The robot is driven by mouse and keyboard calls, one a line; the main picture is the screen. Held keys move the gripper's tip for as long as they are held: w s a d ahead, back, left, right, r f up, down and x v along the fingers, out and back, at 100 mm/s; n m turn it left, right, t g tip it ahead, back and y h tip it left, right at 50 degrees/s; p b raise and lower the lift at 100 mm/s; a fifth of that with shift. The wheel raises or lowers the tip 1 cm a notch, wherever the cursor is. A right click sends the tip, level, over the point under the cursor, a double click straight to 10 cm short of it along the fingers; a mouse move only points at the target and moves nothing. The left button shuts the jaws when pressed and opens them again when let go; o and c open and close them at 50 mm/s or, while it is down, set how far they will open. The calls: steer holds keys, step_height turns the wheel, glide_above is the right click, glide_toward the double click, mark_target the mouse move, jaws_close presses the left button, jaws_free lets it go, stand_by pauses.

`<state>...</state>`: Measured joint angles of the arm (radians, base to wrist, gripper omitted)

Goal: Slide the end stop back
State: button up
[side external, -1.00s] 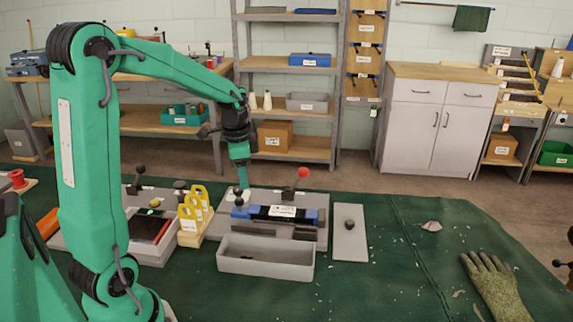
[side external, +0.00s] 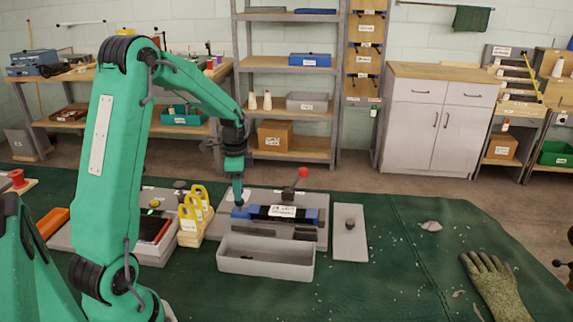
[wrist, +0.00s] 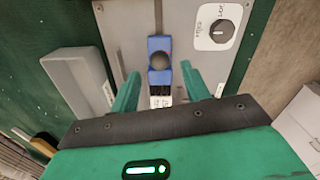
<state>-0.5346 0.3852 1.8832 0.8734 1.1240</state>
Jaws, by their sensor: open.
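A blue end block with a round dark knob, which looks like the end stop (wrist: 160,44), sits on the grey fixture plate (side external: 222,236). In the wrist view it lies ahead of and between my green fingers. My gripper (wrist: 160,75) is open, with one finger on each side of the blue piece and the white label behind it. In the side view my gripper (side external: 238,201) is low over the left end of the blue and black bar (side external: 262,211), covering the knob. I cannot tell whether the fingers touch the block.
A lever with a red ball (side external: 303,172) rises behind the bar. A grey open tray (side external: 265,265) stands in front, and a small plate with a knob (side external: 350,243) lies to the right. A yellow-handled rack (side external: 193,215) is close on the left. A glove (side external: 493,285) lies far right.

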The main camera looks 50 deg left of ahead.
mark_target(240, 206)
steer(key=shift+f, duration=2.9)
jaws_close()
